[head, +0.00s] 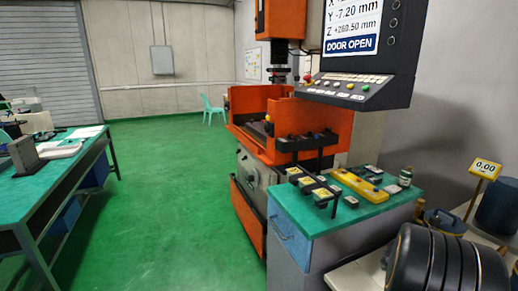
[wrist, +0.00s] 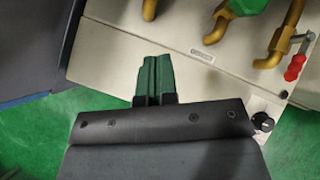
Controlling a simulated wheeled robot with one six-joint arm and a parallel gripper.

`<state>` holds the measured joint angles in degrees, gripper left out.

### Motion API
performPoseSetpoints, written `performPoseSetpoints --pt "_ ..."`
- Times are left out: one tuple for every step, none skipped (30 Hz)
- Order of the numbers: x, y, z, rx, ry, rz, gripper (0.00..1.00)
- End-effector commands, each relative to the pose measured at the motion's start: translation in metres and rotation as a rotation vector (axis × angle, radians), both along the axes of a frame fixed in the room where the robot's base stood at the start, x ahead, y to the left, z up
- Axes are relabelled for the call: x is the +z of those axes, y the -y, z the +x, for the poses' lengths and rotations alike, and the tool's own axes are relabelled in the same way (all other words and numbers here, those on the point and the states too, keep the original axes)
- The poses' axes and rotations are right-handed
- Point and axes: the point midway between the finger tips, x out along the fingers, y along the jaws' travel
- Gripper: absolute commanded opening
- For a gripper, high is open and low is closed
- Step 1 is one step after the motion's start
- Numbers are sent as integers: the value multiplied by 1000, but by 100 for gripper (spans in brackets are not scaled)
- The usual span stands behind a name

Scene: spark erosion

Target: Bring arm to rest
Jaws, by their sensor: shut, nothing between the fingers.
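My gripper (wrist: 155,75) shows in the wrist view with its two dark green fingers pressed together and nothing between them. It points at a cream-coloured machine panel (wrist: 130,48) and covers part of it. I cannot tell whether the fingertips touch the panel or hang above it. I cannot make out my gripper in the head view.
In the wrist view, brass pipes (wrist: 230,20) and a red-handled valve (wrist: 295,67) lie right of the fingers. The head view shows an orange machine (head: 262,105), a green-topped cabinet (head: 307,222) with tooling, a workbench (head: 40,187) at left, and clear green floor between.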

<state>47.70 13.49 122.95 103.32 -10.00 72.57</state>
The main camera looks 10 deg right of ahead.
Motion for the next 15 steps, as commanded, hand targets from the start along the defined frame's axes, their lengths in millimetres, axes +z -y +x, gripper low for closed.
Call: performPoseSetpoints --pt "-2 -4 4 98 -34 -22 0" --pt "-2 -7 7 162 -57 -37 0" --pt "-2 -11 11 256 -88 -64 0" --pt "0 -15 14 328 -112 -85 0" --pt "1 -20 17 402 -134 -106 0" --pt "3 -28 22 509 -165 -137 0" --pt "5 -34 26 592 -189 -163 0" --pt "8 -43 31 685 -214 -193 0" --pt "11 -57 37 819 -249 -237 0" --pt "14 -69 41 930 -279 -273 0" --pt "18 -83 45 1051 -310 -315 0" --pt "23 -105 50 1229 -355 -379 0" --pt "27 -123 52 1372 -391 -431 0" --pt "32 -145 53 1532 -429 -492 0" --pt "37 -174 51 1750 -483 -576 0"
